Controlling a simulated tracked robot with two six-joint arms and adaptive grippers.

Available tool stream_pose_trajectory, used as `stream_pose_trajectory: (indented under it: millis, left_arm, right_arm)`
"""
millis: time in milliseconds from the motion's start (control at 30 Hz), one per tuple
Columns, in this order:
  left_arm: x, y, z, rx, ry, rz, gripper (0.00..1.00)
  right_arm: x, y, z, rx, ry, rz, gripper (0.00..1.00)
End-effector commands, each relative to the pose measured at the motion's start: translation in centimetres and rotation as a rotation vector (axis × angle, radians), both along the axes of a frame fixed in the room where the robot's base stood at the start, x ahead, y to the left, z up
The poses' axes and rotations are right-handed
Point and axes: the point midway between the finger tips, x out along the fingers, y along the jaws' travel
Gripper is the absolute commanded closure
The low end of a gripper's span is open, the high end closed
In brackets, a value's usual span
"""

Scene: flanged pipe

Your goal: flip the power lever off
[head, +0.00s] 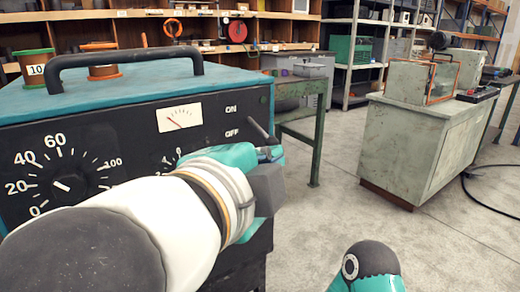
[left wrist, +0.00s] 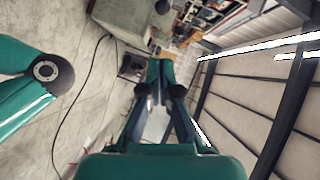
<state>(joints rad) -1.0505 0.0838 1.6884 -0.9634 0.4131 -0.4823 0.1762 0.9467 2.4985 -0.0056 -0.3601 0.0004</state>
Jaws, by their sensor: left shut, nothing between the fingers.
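The power lever (head: 259,129) is a thin dark rod beside the ON and OFF labels on the black front panel of the teal-topped power unit (head: 130,85). It slants down to the right, and its lower end is close to my left gripper. I cannot tell whether they touch. My left gripper (head: 270,154) is in front of the panel's right edge, just below the lever, partly hidden by its own wrist. In the left wrist view the left gripper (left wrist: 159,68) is shut and empty; the lever does not show clearly there. My right gripper is not in view.
The unit has a black carry handle (head: 125,62), a gauge (head: 180,116) and a large dial (head: 62,186). A green metal table (head: 302,95) stands behind it. A grey-green cabinet (head: 425,145) is at the right. The floor between them is clear, with a black cable (head: 488,207) at the right.

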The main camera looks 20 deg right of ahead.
Motion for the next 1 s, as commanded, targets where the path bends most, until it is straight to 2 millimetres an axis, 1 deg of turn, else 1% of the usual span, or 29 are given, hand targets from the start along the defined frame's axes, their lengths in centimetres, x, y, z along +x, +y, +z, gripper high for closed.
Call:
stream_pose_trajectory:
  millis: [33, 100, 233, 400, 700, 767, 1000]
  left_arm:
    - [-0.8, 0.7, 0.3, -0.002, -0.002, -0.001, 1.0]
    - [-1.6, 1.4, 0.5, -0.002, -0.001, -0.003, 1.0]
    - [-2.6, 2.3, 0.7, 0.0, 0.001, -0.002, 1.0]
    - [-3.0, 2.8, 0.7, 0.0, 0.001, -0.001, 1.0]
    - [-3.0, 2.8, 0.8, 0.0, 0.001, -0.001, 1.0]
    - [-3.0, 2.8, 1.3, 0.0, 0.001, -0.001, 1.0]
    - [-3.0, 2.7, 5.1, 0.001, 0.001, -0.002, 1.0]
  right_arm:
    - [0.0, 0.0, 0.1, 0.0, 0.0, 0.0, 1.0]
    - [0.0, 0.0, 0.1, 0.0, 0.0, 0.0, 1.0]
    - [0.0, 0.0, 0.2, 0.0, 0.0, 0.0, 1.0]
    - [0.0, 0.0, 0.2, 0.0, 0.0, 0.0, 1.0]
    - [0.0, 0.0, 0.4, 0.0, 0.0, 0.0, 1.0]
    - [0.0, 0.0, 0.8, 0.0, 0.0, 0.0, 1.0]
    - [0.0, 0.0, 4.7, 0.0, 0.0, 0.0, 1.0]
